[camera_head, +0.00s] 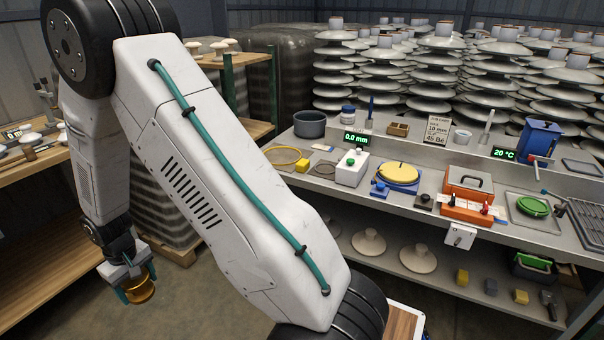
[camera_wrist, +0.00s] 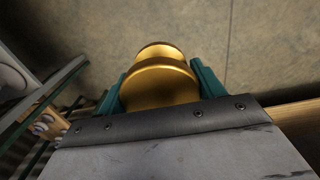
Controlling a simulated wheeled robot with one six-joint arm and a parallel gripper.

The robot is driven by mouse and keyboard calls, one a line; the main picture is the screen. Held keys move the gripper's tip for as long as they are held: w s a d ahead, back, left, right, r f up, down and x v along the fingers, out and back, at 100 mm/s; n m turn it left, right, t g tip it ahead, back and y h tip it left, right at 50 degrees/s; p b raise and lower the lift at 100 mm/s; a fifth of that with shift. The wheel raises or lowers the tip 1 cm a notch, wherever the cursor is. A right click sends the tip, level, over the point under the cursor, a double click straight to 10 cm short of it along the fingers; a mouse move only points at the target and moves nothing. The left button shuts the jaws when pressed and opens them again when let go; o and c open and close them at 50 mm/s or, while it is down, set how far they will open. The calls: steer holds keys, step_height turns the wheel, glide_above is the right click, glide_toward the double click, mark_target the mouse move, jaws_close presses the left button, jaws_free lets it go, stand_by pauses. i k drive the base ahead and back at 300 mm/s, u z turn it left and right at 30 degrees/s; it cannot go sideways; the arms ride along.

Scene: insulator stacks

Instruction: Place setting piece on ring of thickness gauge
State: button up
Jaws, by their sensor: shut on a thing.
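My gripper (camera_head: 138,284) hangs low at the left in the head view, over the floor beside the left wooden bench. Its teal fingers are shut on a shiny brass stepped round piece, likely the setting piece (camera_wrist: 158,84), which fills the space between them in the wrist view. The piece also shows below the fingers in the head view (camera_head: 140,290). I cannot tell for sure which device is the thickness gauge.
The left wooden bench (camera_head: 30,165) carries another small display (camera_head: 13,133) and mushroom-shaped white parts. The grey bench (camera_head: 400,205) at right holds an orange box (camera_head: 467,195) and a blue container (camera_head: 540,136). Insulator stacks (camera_head: 385,75) stand behind. Bare floor shows below my gripper.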

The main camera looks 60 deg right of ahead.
mark_target(326, 169)
steer(key=k, duration=0.15)
steer(key=z, duration=0.9)
